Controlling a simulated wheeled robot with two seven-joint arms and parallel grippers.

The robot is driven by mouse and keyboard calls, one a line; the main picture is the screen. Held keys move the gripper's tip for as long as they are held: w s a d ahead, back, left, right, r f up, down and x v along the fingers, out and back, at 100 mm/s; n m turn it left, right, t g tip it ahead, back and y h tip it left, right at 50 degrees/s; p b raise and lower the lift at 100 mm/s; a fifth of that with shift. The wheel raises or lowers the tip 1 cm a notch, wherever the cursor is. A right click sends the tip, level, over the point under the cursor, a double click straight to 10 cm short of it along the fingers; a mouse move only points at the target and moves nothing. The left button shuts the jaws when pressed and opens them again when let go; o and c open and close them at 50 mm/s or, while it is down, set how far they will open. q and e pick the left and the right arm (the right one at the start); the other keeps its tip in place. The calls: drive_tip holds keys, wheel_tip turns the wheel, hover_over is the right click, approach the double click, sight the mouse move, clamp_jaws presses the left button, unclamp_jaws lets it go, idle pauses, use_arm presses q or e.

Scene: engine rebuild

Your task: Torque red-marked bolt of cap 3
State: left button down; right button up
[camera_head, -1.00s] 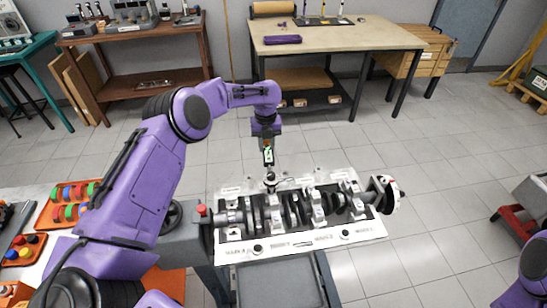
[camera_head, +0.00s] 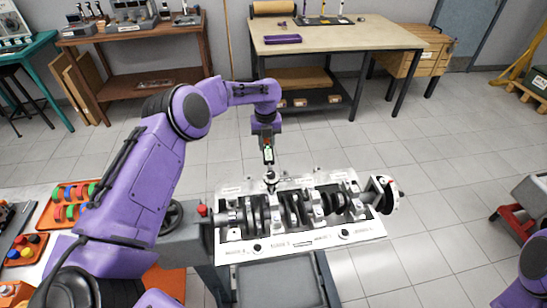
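The engine block (camera_head: 238,250) lies on a stand, with the crankshaft (camera_head: 258,212) along it and several pale bearing caps, one of them (camera_head: 314,206) right of the middle. Cap numbers and a red-marked bolt are too small to make out. My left gripper (camera_head: 267,139) is above the block's far edge. My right gripper is out of view.
A red knob (camera_head: 202,210) sits at the block's left end. A flange (camera_head: 384,193) sticks out at its right end. Orange trays (camera_head: 44,218) with coloured parts lie on the left bench. A workbench (camera_head: 340,38) stands behind; the floor between is clear.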

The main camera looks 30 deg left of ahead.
use_arm(q)
drive_tip(key=shift+r, duration=0.35)
